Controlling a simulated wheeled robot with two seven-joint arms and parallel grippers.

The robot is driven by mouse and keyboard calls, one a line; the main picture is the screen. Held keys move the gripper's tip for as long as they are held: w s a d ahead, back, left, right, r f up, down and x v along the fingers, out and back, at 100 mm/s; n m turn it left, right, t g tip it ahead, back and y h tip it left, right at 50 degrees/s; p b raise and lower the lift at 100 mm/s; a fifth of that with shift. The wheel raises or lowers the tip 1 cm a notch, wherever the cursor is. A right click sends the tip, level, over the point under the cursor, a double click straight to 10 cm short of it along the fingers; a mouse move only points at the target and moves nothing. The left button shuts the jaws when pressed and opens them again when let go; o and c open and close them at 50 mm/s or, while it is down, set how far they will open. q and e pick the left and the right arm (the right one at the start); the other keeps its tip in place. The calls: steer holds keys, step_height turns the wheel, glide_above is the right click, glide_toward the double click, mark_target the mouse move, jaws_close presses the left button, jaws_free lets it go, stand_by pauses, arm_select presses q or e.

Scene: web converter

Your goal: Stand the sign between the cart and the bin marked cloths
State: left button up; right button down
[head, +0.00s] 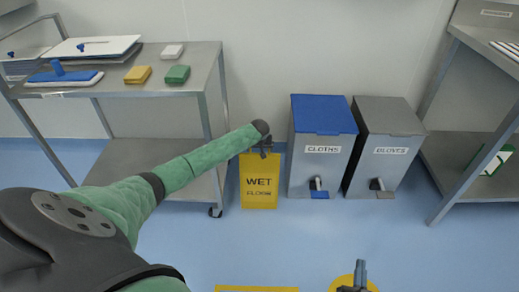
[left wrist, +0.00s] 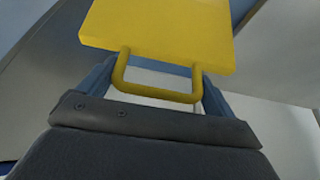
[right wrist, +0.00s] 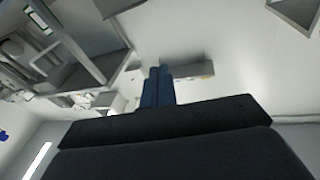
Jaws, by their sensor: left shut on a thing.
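The yellow sign (head: 259,184) with "WET FLOOR" lettering is upright in the head view, in the gap between the steel cart (head: 160,165) and the blue-lidded bin marked cloths (head: 316,165). My left gripper (head: 264,148) is at its top, shut on its handle. In the left wrist view the yellow handle loop (left wrist: 155,90) passes between the fingers, with the sign panel (left wrist: 155,30) beyond. Whether its foot touches the floor is hard to tell. My right gripper (head: 360,272) is at the bottom of the head view; its fingers (right wrist: 157,88) are together and empty.
A grey bin marked gloves (head: 386,150) stands right of the cloths bin. A steel rack (head: 465,165) is at the far right. Yellow floor markings (head: 257,289) lie in front. The blue floor (head: 300,240) between is clear.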

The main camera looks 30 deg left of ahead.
steer(key=shift+f, duration=0.2)
arm_select(q)
steer(key=o, duration=1.6)
steer(key=shift+c, duration=0.2)
arm_select(e)
steer(key=shift+s+f, duration=0.1)
steer(key=shift+s, duration=0.05)
arm_select(q)
steer(key=shift+r, duration=0.3)
steer(key=p+v, duration=0.2)
steer(key=v, duration=0.9)
steer(key=shift+d+r, duration=0.2)
steer(key=shift+r, duration=0.05)
arm_select(e)
steer(key=s+f+g, duration=0.4)
steer(key=f, duration=0.6)
steer(key=s+f+g+h, duration=0.1)
steer(key=s+f+g, duration=0.3)
steer(key=f, duration=0.7)
steer(key=shift+s+d+f+h, duration=0.2)
steer(key=shift+s+d+h, duration=0.1)
steer(key=shift+s, duration=0.05)
